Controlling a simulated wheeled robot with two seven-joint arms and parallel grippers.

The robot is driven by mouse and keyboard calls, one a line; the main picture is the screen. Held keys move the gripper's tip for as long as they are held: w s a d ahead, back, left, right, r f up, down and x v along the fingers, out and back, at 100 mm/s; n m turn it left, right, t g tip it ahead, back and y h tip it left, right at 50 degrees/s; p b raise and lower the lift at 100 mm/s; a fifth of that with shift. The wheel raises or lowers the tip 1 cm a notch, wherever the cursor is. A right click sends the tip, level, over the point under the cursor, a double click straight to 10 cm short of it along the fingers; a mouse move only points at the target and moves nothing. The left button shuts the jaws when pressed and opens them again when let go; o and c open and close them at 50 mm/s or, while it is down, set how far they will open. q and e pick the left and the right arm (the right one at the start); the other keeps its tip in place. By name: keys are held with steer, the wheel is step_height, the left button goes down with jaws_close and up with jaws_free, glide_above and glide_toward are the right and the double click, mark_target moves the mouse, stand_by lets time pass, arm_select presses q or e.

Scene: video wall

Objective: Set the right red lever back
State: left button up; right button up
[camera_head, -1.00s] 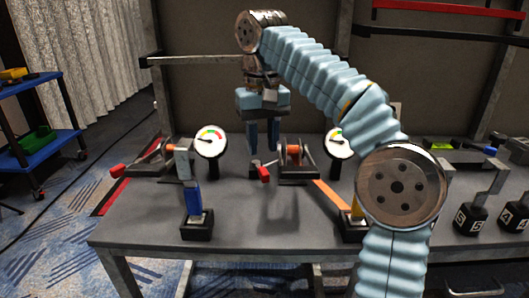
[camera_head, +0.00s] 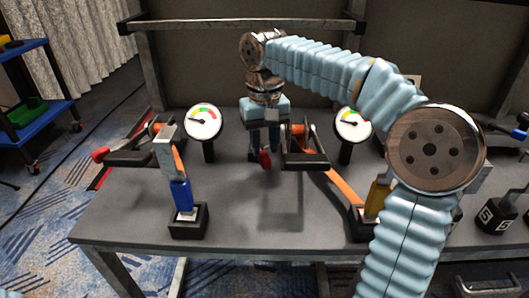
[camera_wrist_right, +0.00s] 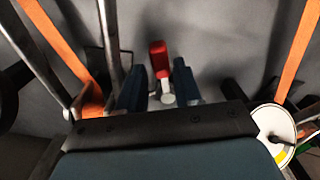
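The right red lever (camera_head: 265,159) is a small red handle in front of the right ratchet on the table. In the right wrist view its red handle (camera_wrist_right: 159,58) and pale stem show in the gap between my fingertips. My right gripper (camera_head: 264,145) points down over it. Its two fingers (camera_wrist_right: 158,85) are apart, one on each side of the lever line, with visible gaps; I see no grip on it. The left red lever (camera_head: 100,154) is at the table's left side. My left gripper is out of view.
Two round gauges (camera_head: 203,122) stand behind the levers, the right one (camera_head: 352,125) partly beside my arm. Orange straps run from the ratchets to a blue buckle post (camera_head: 181,194) and a yellow one (camera_head: 377,196). The table's middle front (camera_head: 270,225) is clear.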

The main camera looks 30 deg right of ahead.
mark_target(264, 155)
steer(key=shift+f, duration=1.55)
steer(key=shift+c, duration=0.5)
jaws_close()
